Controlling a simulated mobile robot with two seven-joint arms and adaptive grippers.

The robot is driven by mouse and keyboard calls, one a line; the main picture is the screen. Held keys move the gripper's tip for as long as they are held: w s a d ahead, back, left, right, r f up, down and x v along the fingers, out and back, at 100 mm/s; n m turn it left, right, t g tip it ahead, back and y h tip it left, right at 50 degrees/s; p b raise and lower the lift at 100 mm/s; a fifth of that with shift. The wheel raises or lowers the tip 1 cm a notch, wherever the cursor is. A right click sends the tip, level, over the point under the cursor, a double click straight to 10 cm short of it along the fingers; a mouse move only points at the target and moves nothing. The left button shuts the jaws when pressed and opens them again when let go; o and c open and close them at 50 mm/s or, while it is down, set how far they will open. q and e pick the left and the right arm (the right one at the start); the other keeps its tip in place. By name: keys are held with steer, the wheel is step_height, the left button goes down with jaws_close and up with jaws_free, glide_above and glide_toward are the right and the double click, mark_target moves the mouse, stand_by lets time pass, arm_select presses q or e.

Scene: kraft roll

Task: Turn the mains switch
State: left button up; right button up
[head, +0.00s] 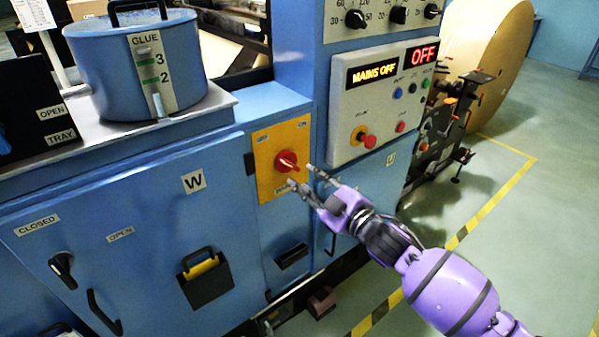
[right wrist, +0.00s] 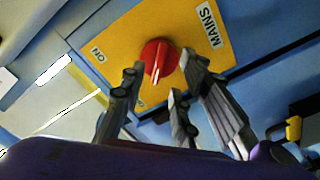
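The mains switch (head: 287,162) is a red rotary knob on a yellow plate (head: 267,138) on the blue machine front. In the right wrist view the red knob (right wrist: 160,58) sits on the yellow plate, with labels reading MAINS and ON. My right gripper (head: 300,176) is open, its fingers spread just in front of and to the right of the knob. In the right wrist view its fingers (right wrist: 155,90) reach toward the knob from below, and nothing is between them. No contact with the knob is clear. My left gripper is not in view.
A control panel (head: 378,100) with lit displays reading MAINS OFF and OFF is to the right of the switch. A blue glue pot (head: 135,68) stands on the ledge at left. A large kraft roll (head: 490,45) is at back right. Below the switch is a dark handle (head: 291,256).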

steer(key=v, duration=0.6)
steer(key=shift+s+d, duration=0.2)
steer(key=shift+s, duration=0.1)
steer(key=s+d+f+m+g+h+p, duration=0.1)
steer(key=s+d+f+m+h, duration=0.25)
steer(key=s+f, duration=0.45)
steer(key=s+d+f+m+g+h+p, duration=0.1)
steer(key=s+d+f+m+h, duration=0.15)
steer(key=s+f+m, duration=0.45)
steer(key=s+d+f+m+g+h, duration=0.1)
steer(key=s+d+f+m+h, duration=0.25)
steer(key=s+f, duration=0.6)
arm_select(q)
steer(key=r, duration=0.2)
steer(key=p, duration=0.1)
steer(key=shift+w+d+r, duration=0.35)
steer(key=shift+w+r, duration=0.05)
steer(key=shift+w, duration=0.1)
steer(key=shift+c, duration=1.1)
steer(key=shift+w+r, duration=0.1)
arm_select(e)
steer(key=s+d+f+m+g, duration=0.1)
steer(key=s+f, duration=0.2)
steer(key=s, duration=0.4)
steer(key=s+d+f+m+g, duration=0.1)
steer(key=s+f+g, duration=0.1)
steer(key=s, duration=0.5)
steer(key=shift+s+f+h, duration=0.25)
steer(key=shift+f+h, duration=0.1)
steer(key=shift+f, duration=0.3)
